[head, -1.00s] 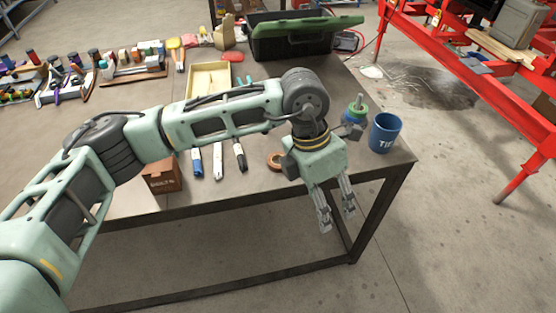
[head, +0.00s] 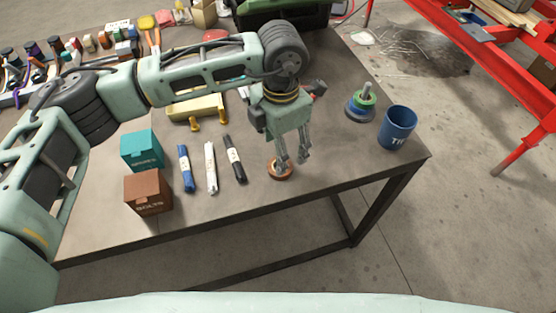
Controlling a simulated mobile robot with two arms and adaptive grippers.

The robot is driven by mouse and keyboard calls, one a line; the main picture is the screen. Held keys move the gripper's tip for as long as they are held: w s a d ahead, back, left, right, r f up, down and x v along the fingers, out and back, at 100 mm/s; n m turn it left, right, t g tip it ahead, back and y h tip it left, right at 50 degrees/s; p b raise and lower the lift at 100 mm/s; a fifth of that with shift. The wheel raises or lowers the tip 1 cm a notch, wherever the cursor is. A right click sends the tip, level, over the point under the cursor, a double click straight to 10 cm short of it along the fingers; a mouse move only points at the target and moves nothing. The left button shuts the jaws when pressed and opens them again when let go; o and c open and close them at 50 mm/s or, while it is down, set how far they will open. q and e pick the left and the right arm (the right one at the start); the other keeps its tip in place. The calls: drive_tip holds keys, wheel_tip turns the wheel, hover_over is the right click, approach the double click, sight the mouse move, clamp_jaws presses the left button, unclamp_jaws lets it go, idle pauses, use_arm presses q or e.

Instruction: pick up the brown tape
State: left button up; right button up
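The brown tape (head: 283,177) is a small ring lying flat on the workbench near its front edge, right of several markers. My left gripper (head: 294,160) points down directly over the tape. Its two fingers are apart, and one fingertip overlaps the ring in this view. I cannot tell whether a finger touches the tape. The fingers hide part of the ring. My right gripper is not in view.
A blue marker (head: 186,168), a white one (head: 211,167) and a black one (head: 234,160) lie left of the tape. A brown box (head: 148,193) and teal box (head: 140,151) stand further left. A blue cup (head: 397,128) and a ringed stack (head: 361,106) stand right.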

sight(271, 163)
use_arm(q)
drive_tip(key=shift+s+f+p, duration=0.3)
drive_tip(key=shift+f+p, duration=0.15)
drive_tip(key=shift+f, duration=0.45)
wheel_tip(271, 163, down, 3)
drive_tip(key=shift+w+a+r+p, duration=0.1)
drive_tip(key=shift+w+a+p, duration=0.05)
drive_tip(key=shift+p, duration=0.15)
drive_tip(key=shift+f, duration=0.5)
drive_tip(key=c, duration=1.1)
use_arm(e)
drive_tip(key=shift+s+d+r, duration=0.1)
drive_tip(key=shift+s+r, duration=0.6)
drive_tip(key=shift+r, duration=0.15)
